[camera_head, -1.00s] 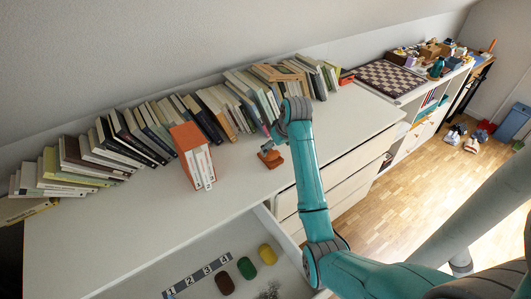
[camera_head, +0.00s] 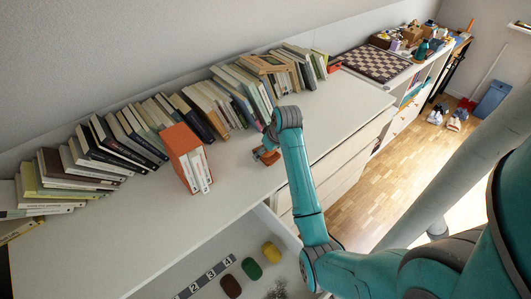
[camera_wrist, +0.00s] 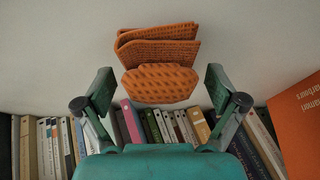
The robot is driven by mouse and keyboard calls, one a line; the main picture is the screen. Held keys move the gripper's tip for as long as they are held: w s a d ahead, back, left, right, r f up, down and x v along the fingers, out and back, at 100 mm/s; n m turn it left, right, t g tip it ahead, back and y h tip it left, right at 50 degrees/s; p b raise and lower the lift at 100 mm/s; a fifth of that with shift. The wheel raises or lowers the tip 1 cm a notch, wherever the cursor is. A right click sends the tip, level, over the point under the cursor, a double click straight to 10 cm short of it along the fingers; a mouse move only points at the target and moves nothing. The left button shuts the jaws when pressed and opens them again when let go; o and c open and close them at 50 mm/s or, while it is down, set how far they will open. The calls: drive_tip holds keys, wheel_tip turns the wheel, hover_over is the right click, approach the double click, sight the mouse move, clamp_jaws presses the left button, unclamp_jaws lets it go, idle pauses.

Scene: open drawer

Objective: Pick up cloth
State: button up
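The cloth (camera_wrist: 160,62) is orange, textured and folded. In the wrist view it lies on the pale dresser top (camera_wrist: 60,50), with its near part between the two fingertips of my gripper (camera_wrist: 160,92). The fingers are spread apart, with a gap on each side of the cloth. In the head view the cloth (camera_head: 265,155) shows as a small orange-brown patch beside the end of my arm, right of the orange book block. My gripper is largely hidden behind my wrist there.
A long row of books (camera_head: 150,130) stands along the wall. An orange box-like book block (camera_head: 186,158) stands left of the cloth. An open drawer (camera_head: 200,262) below holds several coloured items and a numbered strip. A chessboard (camera_head: 375,64) lies farther right.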

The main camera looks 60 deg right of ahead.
drive_tip(key=c, duration=0.7)
drive_tip(key=shift+o, duration=0.2)
wheel_tip(320, 180, up, 10)
drive_tip(key=shift+r, duration=0.1)
drive_tip(key=shift+c, duration=1.4)
drive_tip(key=shift+s, duration=0.1)
